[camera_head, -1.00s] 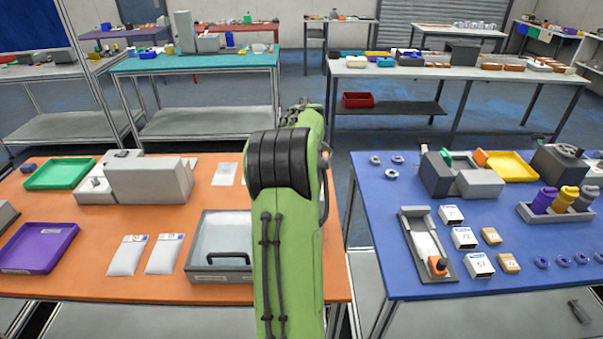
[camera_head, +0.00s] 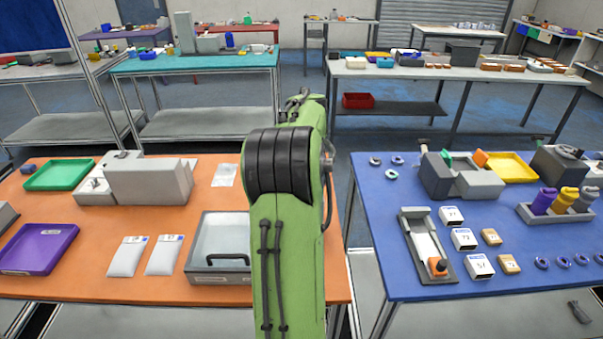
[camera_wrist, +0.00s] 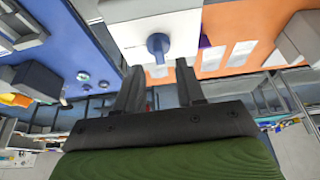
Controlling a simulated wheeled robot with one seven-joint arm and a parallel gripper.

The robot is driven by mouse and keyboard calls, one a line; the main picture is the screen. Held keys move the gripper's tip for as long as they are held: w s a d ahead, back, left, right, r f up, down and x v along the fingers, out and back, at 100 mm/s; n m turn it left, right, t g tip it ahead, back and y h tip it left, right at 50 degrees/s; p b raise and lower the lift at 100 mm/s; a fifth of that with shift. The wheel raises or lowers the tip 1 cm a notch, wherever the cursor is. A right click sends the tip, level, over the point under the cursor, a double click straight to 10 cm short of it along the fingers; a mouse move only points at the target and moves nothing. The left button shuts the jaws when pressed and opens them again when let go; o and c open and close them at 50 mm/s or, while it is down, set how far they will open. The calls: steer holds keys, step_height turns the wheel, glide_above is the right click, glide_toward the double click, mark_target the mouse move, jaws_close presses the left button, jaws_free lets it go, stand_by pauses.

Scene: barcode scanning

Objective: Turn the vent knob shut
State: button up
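A blue knob (camera_wrist: 157,45) with a round base and a protruding grip is on a white panel or box (camera_wrist: 185,32) at the top middle of the wrist view. It looks like the vent knob. My gripper (camera_wrist: 159,68) is open, its two dark fingers pointing toward the knob. The knob appears between and beyond the fingertips, with nothing held. Whether either finger touches it I cannot tell, but a gap seems to show on both sides. In the head view my green arm hides the gripper and knob.
An orange table (camera_head: 110,285) with trays, pouches and a grey lidded box (camera_head: 218,258) is at left. A blue table (camera_head: 400,285) with small boxes, bottles and a yellow tray (camera_head: 512,168) is at right. A gap lies between them.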

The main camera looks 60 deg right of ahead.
steer(key=p+v, duration=0.1)
steer(key=v, duration=1.1)
steer(key=shift+a, duration=0.15)
steer(key=shift+s, duration=0.1)
